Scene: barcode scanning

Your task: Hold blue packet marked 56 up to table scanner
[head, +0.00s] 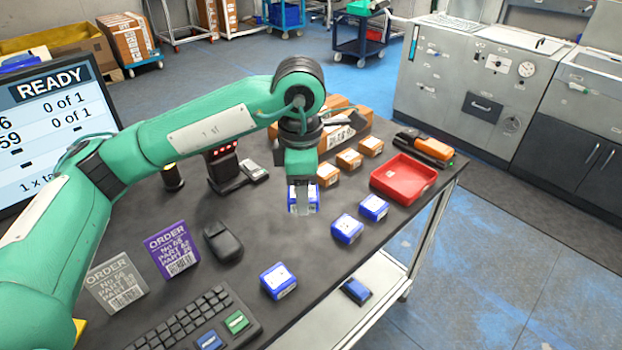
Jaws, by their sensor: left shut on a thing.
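My left gripper (301,200) points down over the table and is shut on a blue packet (293,193) with a white label. The packet is above the table top; the number on it is too small to read. The table scanner (224,167), black with red lights, stands to the left behind the gripper, apart from the packet. More blue packets lie on the table: one in front (278,281) and two to the right, (347,229) and (374,208). Their numbers cannot be read. My right gripper is not in view.
A red tray (404,178) and an orange-black handheld device (424,148) are at the right. Small brown boxes (349,158) stand behind the gripper. A screen (55,125) reads READY.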

